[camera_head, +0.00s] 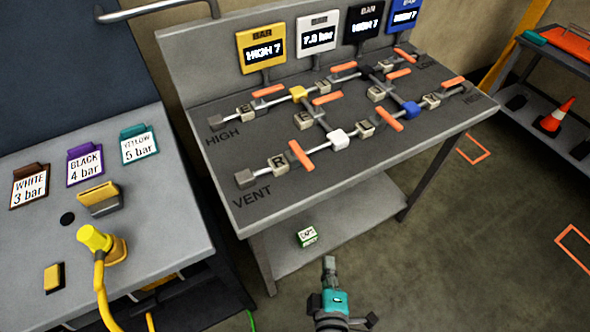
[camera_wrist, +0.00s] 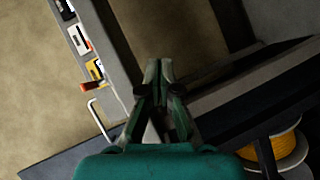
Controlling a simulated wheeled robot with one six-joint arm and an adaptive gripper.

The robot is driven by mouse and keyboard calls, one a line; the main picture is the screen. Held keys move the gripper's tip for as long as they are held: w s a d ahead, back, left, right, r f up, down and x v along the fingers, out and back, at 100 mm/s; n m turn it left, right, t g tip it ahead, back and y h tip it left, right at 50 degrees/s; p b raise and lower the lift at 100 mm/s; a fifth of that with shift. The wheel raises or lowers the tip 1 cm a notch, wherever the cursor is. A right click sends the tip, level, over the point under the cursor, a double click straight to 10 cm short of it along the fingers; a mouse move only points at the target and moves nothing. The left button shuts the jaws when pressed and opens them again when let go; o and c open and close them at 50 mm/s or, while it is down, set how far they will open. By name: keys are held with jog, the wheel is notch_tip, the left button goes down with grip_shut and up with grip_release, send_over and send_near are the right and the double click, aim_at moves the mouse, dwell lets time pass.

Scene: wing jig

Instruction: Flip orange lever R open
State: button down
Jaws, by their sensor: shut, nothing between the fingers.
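The block marked R (camera_head: 278,163) sits on the pipe of the VENT line, at the front left of the grey pipe table. Orange lever R (camera_head: 301,155) is just right of that block and lies slanted across the pipe. My gripper (camera_head: 329,264) is low in front of the table, below and to the right of the lever and well apart from it. In the wrist view my gripper (camera_wrist: 159,66) has its fingers together with nothing between them. Lever R cannot be told for sure in the wrist view.
Other orange levers, a white joint (camera_head: 338,140), a yellow joint (camera_head: 298,93) and a blue joint (camera_head: 411,109) stand close by on the pipes. The table's front edge (camera_head: 370,167) lies between my gripper and the levers. A side bench (camera_head: 190,200) stands left.

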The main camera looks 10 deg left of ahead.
jog(key=w+a+r+t+h, duration=0.1)
jog(key=a+r, duration=0.4)
jog(key=w+a+r+t+h, duration=0.1)
jog(key=a+r, duration=0.4)
jog(key=w+a+r+t+h, duration=0.1)
jog(key=a+r+h, duration=0.1)
jog(key=a+r, duration=0.3)
send_near(301, 158)
jog(key=w+a, duration=0.1)
jog(key=w+a+f, duration=0.1)
jog(key=w, duration=0.1)
jog(key=shift+w+a, duration=0.25)
jog(key=shift+a, duration=0.15)
jog(key=shift+w+d, duration=0.85)
jog(key=shift+d, duration=0.05)
jog(key=shift+w+d, duration=0.55)
jog(key=shift+d, duration=0.15)
jog(key=shift+d+n, duration=0.15)
jog(key=shift+n, duration=0.15)
